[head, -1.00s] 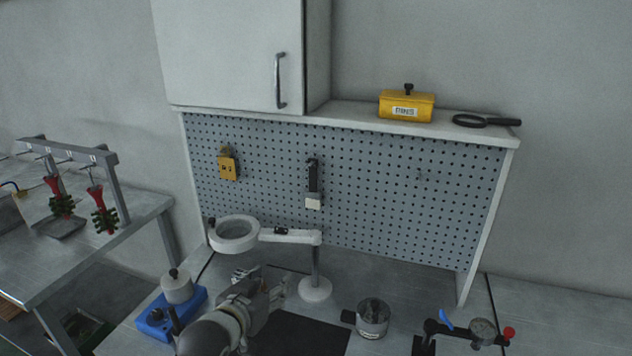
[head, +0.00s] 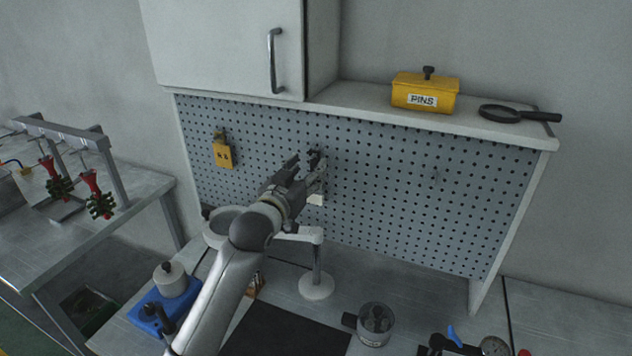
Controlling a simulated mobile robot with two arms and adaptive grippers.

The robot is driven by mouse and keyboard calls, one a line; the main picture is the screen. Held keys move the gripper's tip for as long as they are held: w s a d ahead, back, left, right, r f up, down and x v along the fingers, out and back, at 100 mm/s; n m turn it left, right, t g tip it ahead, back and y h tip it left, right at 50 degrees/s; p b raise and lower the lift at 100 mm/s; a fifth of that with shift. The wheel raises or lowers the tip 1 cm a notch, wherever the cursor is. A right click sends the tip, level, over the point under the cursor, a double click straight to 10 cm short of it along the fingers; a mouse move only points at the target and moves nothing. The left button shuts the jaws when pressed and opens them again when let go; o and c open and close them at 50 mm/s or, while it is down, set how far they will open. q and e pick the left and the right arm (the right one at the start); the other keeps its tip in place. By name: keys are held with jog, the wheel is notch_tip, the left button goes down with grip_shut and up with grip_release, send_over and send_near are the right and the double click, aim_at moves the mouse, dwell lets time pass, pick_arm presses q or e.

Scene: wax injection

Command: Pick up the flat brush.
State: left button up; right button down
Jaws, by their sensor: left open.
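The flat brush (head: 316,199) hangs on the grey pegboard. Only its pale bristle end shows clearly; its dark handle is mostly hidden behind my gripper. My left gripper (head: 303,161) is open in front of the pegboard, at the brush's handle. I cannot tell whether its fingers are around the handle or in front of it. My right gripper is not in view.
A yellow tag (head: 222,153) hangs on the pegboard (head: 420,200) to the left. A white ring lamp (head: 316,284) stands below my arm. A metal cup (head: 375,325) stands on the bench.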

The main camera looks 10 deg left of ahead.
aim_at(312, 160)
pick_arm(q)
jog(key=w+p, duration=0.1)
jog(key=w, duration=0.2)
jog(key=w+p, duration=0.1)
jog(key=shift+w+d+p, duration=0.25)
jog(key=shift+w+p, duration=0.1)
jog(key=shift+w, duration=0.25)
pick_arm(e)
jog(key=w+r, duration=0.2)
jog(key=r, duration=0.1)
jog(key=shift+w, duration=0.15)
pick_arm(q)
jog(key=shift+c, duration=1.3)
jog(key=c, duration=0.5)
grip_shut()
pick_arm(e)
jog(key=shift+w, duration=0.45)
